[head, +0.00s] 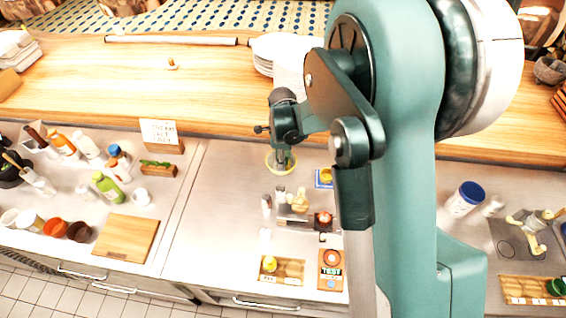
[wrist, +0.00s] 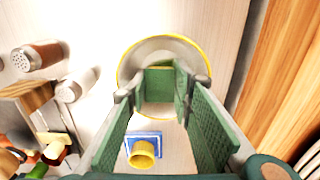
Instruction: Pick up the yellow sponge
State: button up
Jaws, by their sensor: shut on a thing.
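My gripper (wrist: 160,92) points down over a round, pale dish (wrist: 133,62) with a yellow rim. Its fingers are shut on a small block between the tips, which I take to be the yellow sponge (wrist: 158,72); its edge looks dull yellow and its near side pale. In the head view, my gripper (head: 284,160) is over the same dish (head: 270,168), and the fingers largely hide the sponge. I cannot tell whether the sponge touches the dish.
A blue square with a yellow cup-like thing (wrist: 143,153) lies close to the dish. Shakers (wrist: 40,56) stand to the left. A wooden ledge (wrist: 275,65) runs along the right. In the head view, the counter left of the dish (head: 215,205) is clear.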

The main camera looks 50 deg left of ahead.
jog(key=shift+r, duration=0.1)
notch_tip(320, 180, up, 10)
jog(key=shift+b, duration=0.4)
dwell(0.4)
dwell(0.5)
jog(key=shift+s+d+r+g+y+b, duration=0.3)
jog(key=shift+r+b, duration=0.2)
jog(key=shift+r, duration=0.4)
jog(key=shift+s+d+r+g+y+b, duration=0.2)
jog(key=shift+s+r+g+y+b, duration=0.3)
jog(key=shift+r, duration=0.35)
jog(key=shift+s+d+r+g+y+b, duration=0.25)
jog(key=shift+r+b, duration=0.3)
jog(key=shift+r, duration=0.35)
notch_tip(320, 180, down, 6)
